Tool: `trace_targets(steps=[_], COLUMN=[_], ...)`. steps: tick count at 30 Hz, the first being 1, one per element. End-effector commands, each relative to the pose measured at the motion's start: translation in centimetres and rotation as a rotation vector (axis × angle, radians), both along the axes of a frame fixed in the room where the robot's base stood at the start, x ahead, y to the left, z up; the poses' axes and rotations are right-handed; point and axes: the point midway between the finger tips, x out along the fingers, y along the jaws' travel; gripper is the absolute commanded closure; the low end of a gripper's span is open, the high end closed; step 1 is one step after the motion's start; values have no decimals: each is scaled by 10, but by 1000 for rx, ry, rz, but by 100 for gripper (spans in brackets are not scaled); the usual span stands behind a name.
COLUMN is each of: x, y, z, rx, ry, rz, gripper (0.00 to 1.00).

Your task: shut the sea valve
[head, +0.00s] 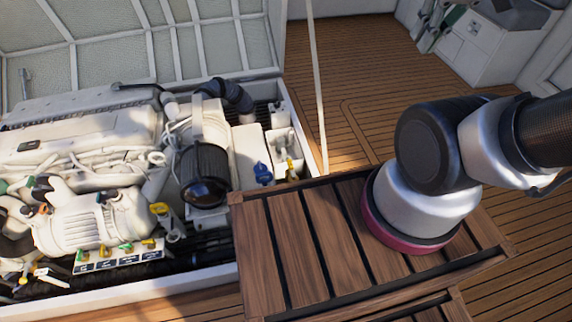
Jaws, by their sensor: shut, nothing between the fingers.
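The open engine hatch (170,296) fills the left of the head view. A row of small valves with green and yellow handles (125,246) stands over a labelled plate (118,260) at its front. A larger yellow handle (160,208) stands just behind them. A blue valve (263,173) and a yellow lever (290,166) are at the right end of the bay. The labels are too small to read, so I cannot tell which is the sea valve. My gripper (426,42) is at the top right, shut and empty, well away from the hatch and all valves.
A white engine (80,140) and a black-ended cylinder (204,175) crowd the bay. The raised lid (100,35) stands behind it. A thin pale strut (317,90) rises at the bay's right edge. A slatted wooden top (290,250) lies in front. Deck (350,70) beyond is clear.

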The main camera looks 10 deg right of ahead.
Motion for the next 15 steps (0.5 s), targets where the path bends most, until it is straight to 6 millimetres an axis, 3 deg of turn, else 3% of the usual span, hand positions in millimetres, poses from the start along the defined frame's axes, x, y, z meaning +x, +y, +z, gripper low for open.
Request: trace_targets(steps=[8, 15], x=[32, 86], y=[-3, -22], z=[-50, -91], rx=[-27, -124], ry=[275, 427], rz=[20, 91], gripper=[100, 100])
